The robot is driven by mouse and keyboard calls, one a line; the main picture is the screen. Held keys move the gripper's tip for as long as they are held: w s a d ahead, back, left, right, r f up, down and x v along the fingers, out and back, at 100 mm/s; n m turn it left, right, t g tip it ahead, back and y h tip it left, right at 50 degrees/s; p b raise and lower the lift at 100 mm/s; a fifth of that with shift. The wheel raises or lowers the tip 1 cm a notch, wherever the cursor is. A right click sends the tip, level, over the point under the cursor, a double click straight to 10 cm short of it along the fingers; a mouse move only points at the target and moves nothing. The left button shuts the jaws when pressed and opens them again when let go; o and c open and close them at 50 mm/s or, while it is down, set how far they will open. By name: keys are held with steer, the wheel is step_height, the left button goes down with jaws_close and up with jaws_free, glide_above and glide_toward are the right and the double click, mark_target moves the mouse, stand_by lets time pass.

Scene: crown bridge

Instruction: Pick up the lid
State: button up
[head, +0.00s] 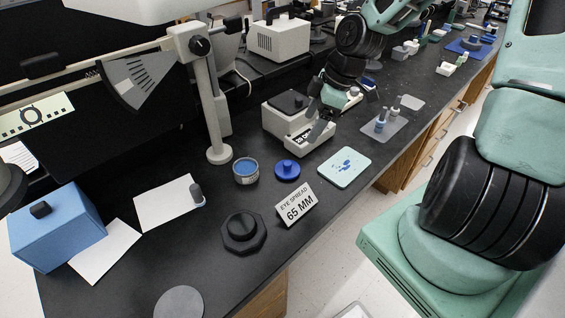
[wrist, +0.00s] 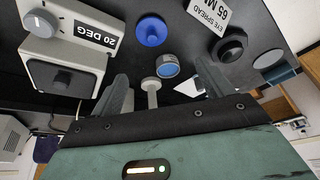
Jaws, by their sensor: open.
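A blue round lid with a raised knob (head: 287,170) lies flat on the black bench, just right of an open round jar (head: 245,171) with a blue inside. The lid (wrist: 151,31) shows near the top middle of the wrist view, with the jar (wrist: 168,66) below and right of it. My gripper (head: 322,118) is over the white "20 DEG" device, behind and right of the lid. In the wrist view my gripper (wrist: 165,85) is open, with its two fingers apart and nothing held between them. The lid is apart from the fingers.
The "20 DEG" device (head: 275,122) stands behind the lid. An "EYE SPREAD 65 MM" sign (head: 296,203), a pale mat with blue pieces (head: 344,167) and a black knobbed piece (head: 243,232) are nearby. A white post (head: 212,110) rises behind the jar.

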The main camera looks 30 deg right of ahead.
steer(key=b, duration=0.4)
glide_above(288, 163)
steer(key=s+d, duration=0.1)
steer(key=d, duration=0.1)
steer(key=f, duration=1)
steer(key=shift+a+f, duration=0.2)
steer(key=shift+f, duration=0.05)
steer(key=shift+x, duration=3.05)
steer(key=shift+w+d, duration=0.1)
steer(key=shift+d, duration=0.05)
steer(key=c, duration=0.7)
